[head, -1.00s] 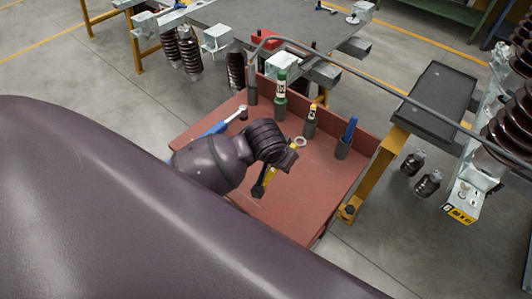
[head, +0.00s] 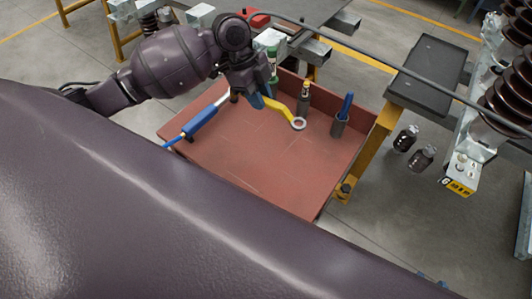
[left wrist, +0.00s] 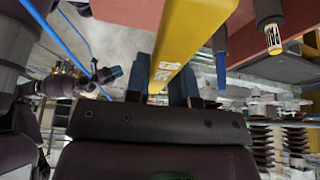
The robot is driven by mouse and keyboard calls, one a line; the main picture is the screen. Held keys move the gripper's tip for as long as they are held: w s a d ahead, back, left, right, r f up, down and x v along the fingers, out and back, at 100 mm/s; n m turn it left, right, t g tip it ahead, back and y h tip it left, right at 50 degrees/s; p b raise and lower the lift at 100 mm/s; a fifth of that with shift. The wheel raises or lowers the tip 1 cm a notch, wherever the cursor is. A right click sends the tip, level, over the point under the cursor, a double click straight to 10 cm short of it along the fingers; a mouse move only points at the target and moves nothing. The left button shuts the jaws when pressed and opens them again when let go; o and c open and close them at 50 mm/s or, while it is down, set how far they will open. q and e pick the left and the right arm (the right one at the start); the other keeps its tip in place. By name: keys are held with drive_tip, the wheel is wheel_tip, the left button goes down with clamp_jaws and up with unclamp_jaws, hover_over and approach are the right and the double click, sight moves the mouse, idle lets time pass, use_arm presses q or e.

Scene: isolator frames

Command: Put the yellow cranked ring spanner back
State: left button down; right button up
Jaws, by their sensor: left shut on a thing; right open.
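The yellow cranked ring spanner (head: 283,109) is held in my left gripper (head: 259,97), above the red tray (head: 255,150). Its ring end points right and towards the near side, close to the upright holders. Its other end is hidden by the gripper. In the left wrist view, the yellow shank (left wrist: 182,42) runs between the two blue fingers of my left gripper (left wrist: 163,88), which are shut on it. My right gripper (head: 432,281) only just shows at the bottom right edge, well away from the tray.
A blue-handled wrench (head: 200,119) lies at the tray's left. Upright holders carry a yellow-and-black tool (head: 304,93), a blue-handled tool (head: 346,105) and a green tool (head: 272,62). A dark cable (head: 400,88) crosses above. The tray's middle and front are clear.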

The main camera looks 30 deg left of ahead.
use_arm(q)
drive_tip(key=shift+w+a+r+m, duration=0.1)
drive_tip(key=shift+r+m, duration=0.2)
drive_tip(key=shift+r, duration=0.05)
wheel_tip(320, 180, down, 14)
drive_tip(key=shift+f+b, duration=0.25)
drive_tip(key=shift+b, duration=0.25)
drive_tip(key=shift+f, duration=2.6)
use_arm(e)
drive_tip(key=shift+a+f, duration=0.1)
drive_tip(key=shift+f, duration=0.7)
use_arm(q)
drive_tip(key=shift+f+b, duration=0.1)
drive_tip(key=shift+b, duration=0.2)
drive_tip(key=c, duration=1.1)
unclamp_jaws()
drive_tip(key=shift+o, duration=0.6)
use_arm(e)
drive_tip(key=shift+s+f, duration=0.4)
drive_tip(key=shift+s, duration=0.1)
